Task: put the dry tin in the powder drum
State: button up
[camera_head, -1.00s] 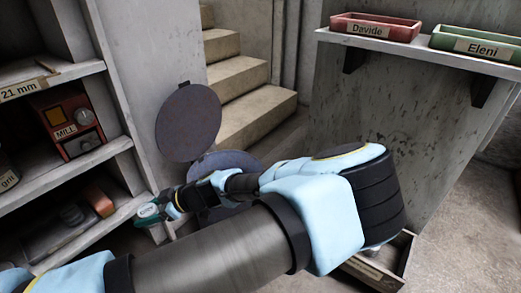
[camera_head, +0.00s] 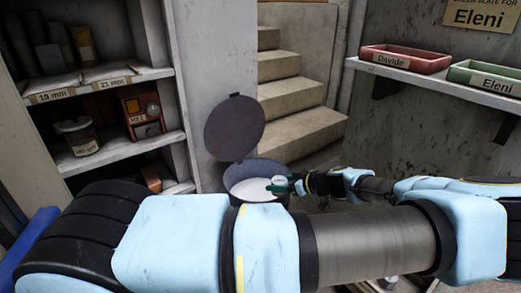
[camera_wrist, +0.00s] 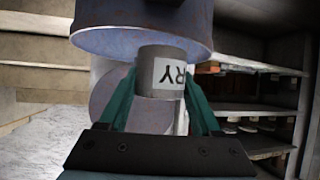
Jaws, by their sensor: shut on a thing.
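The powder drum (camera_head: 257,171) is a dark round drum with its lid (camera_head: 235,128) standing open behind it and white powder (camera_head: 254,189) inside. My gripper (camera_head: 290,184) is at the right side of the drum's mouth. It is shut on the dry tin (camera_head: 279,184), a small grey can with a white label. In the wrist view the tin (camera_wrist: 161,72) sits between my green fingers (camera_wrist: 160,100), with "RY" readable on its label. The drum (camera_wrist: 140,22) fills the top of that view, just beyond the tin. I cannot tell the tin's exact height over the rim.
Shelves (camera_head: 120,148) on the left hold jars, a red mill (camera_head: 143,110) and labelled places. Concrete steps (camera_head: 290,95) rise behind the drum. A wall shelf (camera_head: 430,75) on the right carries a red Davide tray (camera_head: 405,58) and a green Eleni tray (camera_head: 490,78).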

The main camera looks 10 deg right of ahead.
jog(key=w+a+r, duration=0.2)
jog(key=w, duration=0.3)
jog(key=w+a+r+p, duration=0.1)
jog(key=w+a+r, duration=0.1)
jog(key=w, duration=0.4)
jog(key=shift+w+a+r+n+y, duration=0.2)
jog(key=shift+a+r+n+y, duration=0.15)
jog(key=shift+r, duration=0.15)
jog(key=shift+f+b, duration=2.15)
jog(key=shift+f, duration=0.65)
jog(key=shift+f+b, duration=3.35)
jog(key=shift+f, duration=0.65)
